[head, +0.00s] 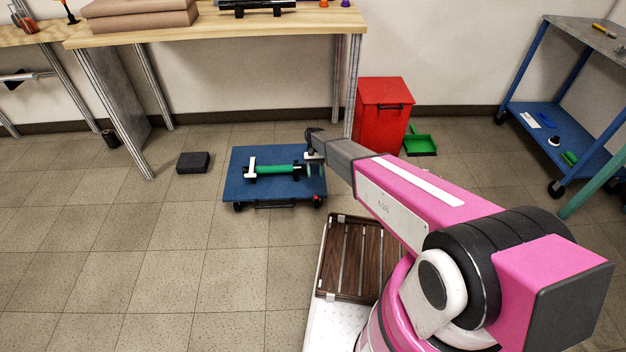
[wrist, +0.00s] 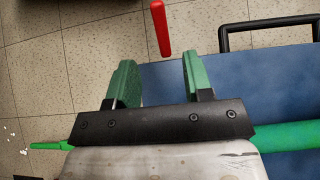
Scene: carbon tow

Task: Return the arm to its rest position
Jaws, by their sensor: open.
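My pink arm (head: 415,192) reaches out over the floor to the far right side of a blue wheeled dolly. My gripper (head: 313,160) is over the dolly's right edge, beside the end of a green roll (head: 277,169). In the wrist view my gripper (wrist: 158,70) has its two green-padded fingers spread, with nothing between them. The green roll (wrist: 292,136) runs off to the right behind the gripper body. A thin green tip (wrist: 48,145) shows at the left. Part of the roll is hidden.
The blue dolly (head: 240,190) has a black handle (wrist: 270,25). A red stick-like part (wrist: 160,28) is beyond my fingers. A red bin (head: 383,112) stands behind, a workbench (head: 220,30) at the back, and a blue cart (head: 550,125) at the right. The left floor is mostly clear.

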